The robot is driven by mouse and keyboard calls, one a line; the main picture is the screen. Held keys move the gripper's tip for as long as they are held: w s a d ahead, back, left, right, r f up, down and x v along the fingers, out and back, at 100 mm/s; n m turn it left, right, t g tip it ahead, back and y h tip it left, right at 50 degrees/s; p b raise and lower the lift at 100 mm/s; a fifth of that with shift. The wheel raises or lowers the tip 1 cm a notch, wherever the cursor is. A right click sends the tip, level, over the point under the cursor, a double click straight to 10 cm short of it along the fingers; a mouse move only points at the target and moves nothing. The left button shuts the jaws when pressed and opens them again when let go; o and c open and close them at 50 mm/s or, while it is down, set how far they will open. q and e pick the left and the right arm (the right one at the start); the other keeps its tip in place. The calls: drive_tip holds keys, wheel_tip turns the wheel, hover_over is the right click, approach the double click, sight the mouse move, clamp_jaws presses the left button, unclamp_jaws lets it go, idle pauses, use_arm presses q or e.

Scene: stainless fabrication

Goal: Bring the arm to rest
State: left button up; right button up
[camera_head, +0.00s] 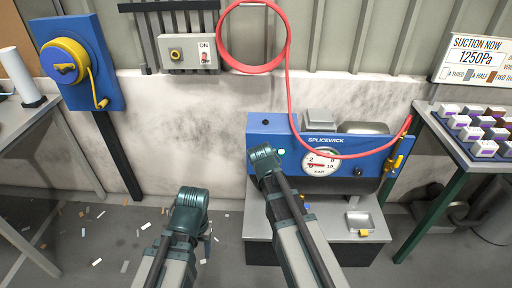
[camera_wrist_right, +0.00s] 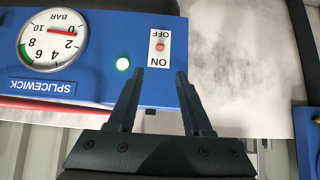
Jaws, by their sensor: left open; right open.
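My left arm comes up from the bottom in the head view, and its gripper (camera_head: 205,243) hangs low over the floor, mostly hidden by the wrist. My right arm reaches to the blue SPLICEWICK machine (camera_head: 342,168); its gripper is hidden behind the wrist there. In the right wrist view the right gripper (camera_wrist_right: 158,78) is open and empty, its fingers in front of the blue panel (camera_wrist_right: 100,85). The ON/OFF switch plate (camera_wrist_right: 159,46) shows just beyond the fingertips; contact cannot be told. A green lamp (camera_wrist_right: 123,63) is lit beside it.
A pressure gauge (camera_head: 320,163) is on the machine, with a red hose (camera_head: 289,75) looping above. A metal tray (camera_head: 360,223) sits on the machine's base. A table with small boxes (camera_head: 484,148) stands right, a workbench (camera_head: 24,115) left. Scraps litter the floor.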

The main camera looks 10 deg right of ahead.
drive_tip(key=s+a+r+n+g+p, duration=0.1)
drive_tip(key=s+a+n+g+p, duration=0.1)
drive_tip(key=s, duration=0.7)
drive_tip(key=s+a+r+n+g+p, duration=0.2)
drive_tip(key=s+a+g+p, duration=0.2)
drive_tip(key=s+a, duration=0.3)
drive_tip(key=s+a+r+n+g+y+p, duration=0.1)
drive_tip(key=s+a+p, duration=0.4)
drive_tip(key=s, duration=0.6)
drive_tip(key=shift+r+n+g, duration=0.3)
drive_tip(key=shift+n+g, duration=0.6)
drive_tip(key=shift+n, duration=0.1)
